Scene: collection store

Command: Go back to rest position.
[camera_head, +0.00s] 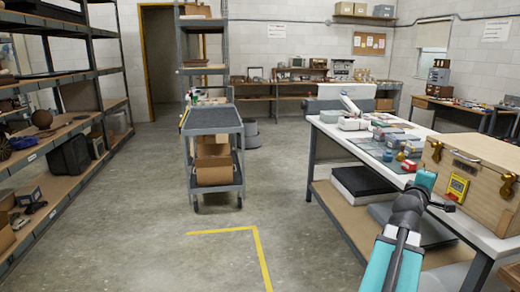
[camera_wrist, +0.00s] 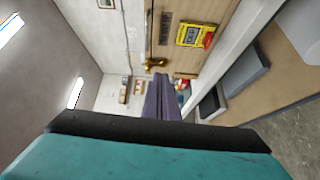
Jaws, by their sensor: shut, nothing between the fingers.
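My gripper (camera_head: 445,204) is at the right in the head view, beside the front edge of the white-topped workbench (camera_head: 466,231). It is next to the wooden case (camera_head: 473,172) that stands on the bench. In the wrist view my gripper (camera_wrist: 161,97) shows as two narrow grey-purple fingers close together, shut and empty. The wooden case (camera_wrist: 188,62) lies beyond the fingers there, with a yellow meter (camera_wrist: 195,35) against it. I cannot tell the exact gap between fingers and case.
Small boxes (camera_head: 392,140) and devices cover the bench top. A grey cart (camera_head: 213,120) with cardboard boxes stands in the middle. Tall shelving (camera_head: 62,145) runs along the left.

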